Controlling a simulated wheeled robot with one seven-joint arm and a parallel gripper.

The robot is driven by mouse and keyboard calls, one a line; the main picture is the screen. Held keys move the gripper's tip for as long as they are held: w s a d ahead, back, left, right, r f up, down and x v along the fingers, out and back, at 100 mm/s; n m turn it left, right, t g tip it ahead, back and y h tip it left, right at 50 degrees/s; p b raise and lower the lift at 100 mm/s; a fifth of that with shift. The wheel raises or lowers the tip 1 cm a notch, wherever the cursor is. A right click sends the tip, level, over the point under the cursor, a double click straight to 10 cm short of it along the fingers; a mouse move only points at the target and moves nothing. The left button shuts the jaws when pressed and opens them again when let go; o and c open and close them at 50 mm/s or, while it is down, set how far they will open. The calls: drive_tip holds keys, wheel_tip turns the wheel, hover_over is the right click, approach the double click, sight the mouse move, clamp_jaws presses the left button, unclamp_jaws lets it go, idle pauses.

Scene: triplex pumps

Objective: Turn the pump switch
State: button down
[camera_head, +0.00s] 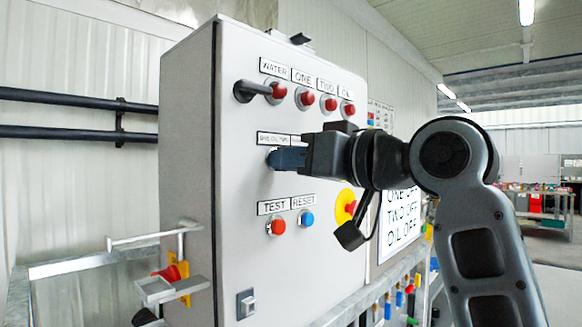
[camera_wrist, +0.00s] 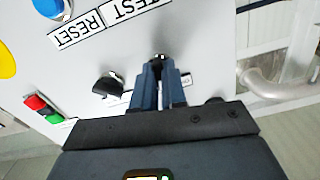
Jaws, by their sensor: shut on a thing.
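The grey control panel (camera_head: 187,140) fills the middle of the head view. My gripper (camera_head: 275,158) reaches in from the right, its blue fingers at the panel face just under a partly covered label in the middle row. In the wrist view my gripper (camera_wrist: 157,72) is shut on a small dark switch knob (camera_wrist: 158,58), only its tip showing between and beyond the fingers. In the head view the fingers hide that knob. A second black knob (camera_wrist: 108,85) stands on the panel beside the fingers, apart from them, in the wrist view.
Below are a red TEST button (camera_head: 278,226) and a blue RESET button (camera_head: 306,218). A yellow-and-red emergency stop (camera_head: 348,203) sits close under my wrist. A metal rail runs in front.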

drive_tip(key=shift+n, duration=0.7)
drive_tip(key=c, duration=1.2)
unclamp_jaws()
drive_tip(key=shift+d+b, duration=0.1)
drive_tip(key=shift+b, duration=0.2)
drive_tip(key=b+v, duration=0.1)
drive_tip(key=v, duration=0.6)
drive_tip(key=shift+s+d, duration=0.25)
